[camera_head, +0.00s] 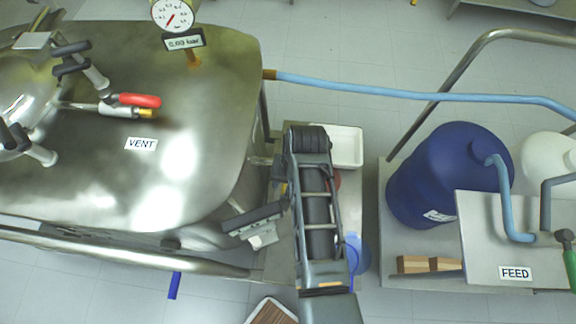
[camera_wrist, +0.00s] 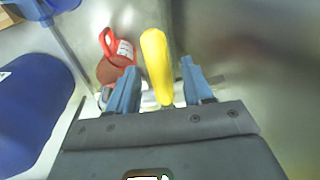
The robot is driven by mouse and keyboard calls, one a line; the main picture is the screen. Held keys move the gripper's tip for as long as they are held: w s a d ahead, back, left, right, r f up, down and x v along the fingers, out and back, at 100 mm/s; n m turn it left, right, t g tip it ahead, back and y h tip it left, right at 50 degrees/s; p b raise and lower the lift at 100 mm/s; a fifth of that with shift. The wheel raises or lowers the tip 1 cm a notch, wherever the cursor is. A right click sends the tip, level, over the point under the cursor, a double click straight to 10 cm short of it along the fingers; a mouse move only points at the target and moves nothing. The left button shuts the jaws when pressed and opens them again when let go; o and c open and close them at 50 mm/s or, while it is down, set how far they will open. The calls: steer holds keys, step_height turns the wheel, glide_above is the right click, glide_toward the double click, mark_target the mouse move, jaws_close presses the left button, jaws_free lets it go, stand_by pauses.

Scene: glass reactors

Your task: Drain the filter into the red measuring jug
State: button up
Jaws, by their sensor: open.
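The filter (camera_head: 200,130) is a big steel vessel filling the left of the head view. A yellow lever handle (camera_wrist: 156,62) stands between the two blue fingers of my gripper (camera_wrist: 158,88) in the wrist view. The fingers are open, with gaps beside the handle. The red measuring jug (camera_wrist: 112,70), with a red handle and white label, stands left of the yellow handle. In the head view only a sliver of the jug (camera_head: 337,181) shows beside my arm, which hides most of it. The outlet is not clearly visible, so I cannot tell whether the jug is under it.
A white tray (camera_head: 349,131) lies behind my arm, and a blue jug (camera_head: 359,254) stands to its right. Farther right are a blue drum (camera_head: 440,178) and a FEED panel (camera_head: 490,225). A blue hose (camera_head: 400,93) crosses above. A red-handled valve (camera_head: 140,100) sits near the VENT label.

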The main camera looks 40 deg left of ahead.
steer(key=shift+c, duration=0.5)
jaws_close()
